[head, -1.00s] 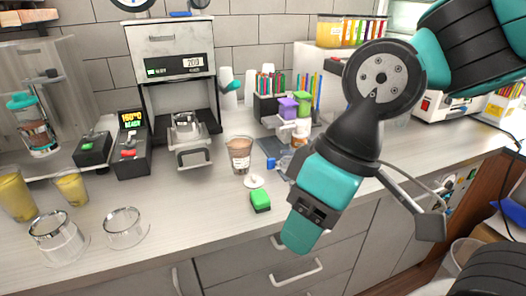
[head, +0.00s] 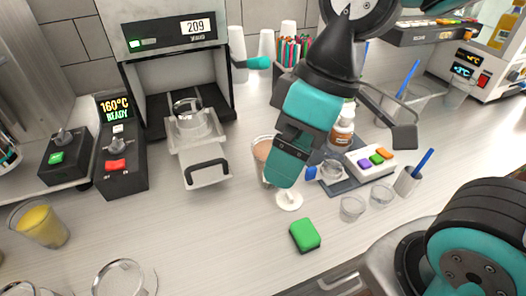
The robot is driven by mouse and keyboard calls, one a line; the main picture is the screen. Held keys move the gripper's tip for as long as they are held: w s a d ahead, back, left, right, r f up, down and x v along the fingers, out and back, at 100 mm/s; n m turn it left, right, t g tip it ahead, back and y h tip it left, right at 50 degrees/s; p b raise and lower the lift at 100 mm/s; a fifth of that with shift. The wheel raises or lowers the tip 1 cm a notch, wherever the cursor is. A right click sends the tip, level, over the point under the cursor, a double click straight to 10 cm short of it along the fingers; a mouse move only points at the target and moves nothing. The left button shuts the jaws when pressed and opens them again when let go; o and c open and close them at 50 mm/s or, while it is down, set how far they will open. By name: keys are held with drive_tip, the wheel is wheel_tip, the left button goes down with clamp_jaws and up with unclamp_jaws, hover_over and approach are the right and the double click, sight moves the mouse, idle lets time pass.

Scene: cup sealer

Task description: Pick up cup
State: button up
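A clear cup with a brown drink (head: 262,152) stands on the counter in the middle of the head view, right of the sealer's pull-out tray (head: 200,172). My gripper (head: 286,170) points down just in front and to the right of it in the picture and hides its right part. I see the gripper's teal finger from one side only, so I cannot tell whether it is open or touches the cup. The sealer (head: 170,68) stands at the back left with its display showing 209.
A white disc (head: 289,201) and a green block (head: 305,236) lie in front of the cup. Small clear cups (head: 352,209) and a brown bottle (head: 342,131) are to the right. The control box (head: 120,160) is left.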

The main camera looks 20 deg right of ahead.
sight(267, 148)
drive_tip(key=w+d+n+h+p, duration=0.3)
drive_tip(key=w+n, duration=0.8)
drive_tip(key=w, duration=0.4)
drive_tip(key=shift+n+h, duration=0.3)
drive_tip(key=shift+n, duration=0.5)
drive_tip(key=f+p, duration=0.1)
drive_tip(key=f, duration=0.7)
drive_tip(key=w+f+p, duration=0.1)
drive_tip(key=f, duration=0.3)
drive_tip(key=shift+f+p, duration=0.3)
drive_tip(key=shift+f, duration=0.1)
drive_tip(key=f+p, duration=0.1)
drive_tip(key=f, duration=0.1)
drive_tip(key=d+f+p, duration=0.1)
drive_tip(key=f, duration=0.1)
drive_tip(key=shift+w+f, duration=0.1)
drive_tip(key=shift+f, duration=0.55)
drive_tip(key=c, duration=1)
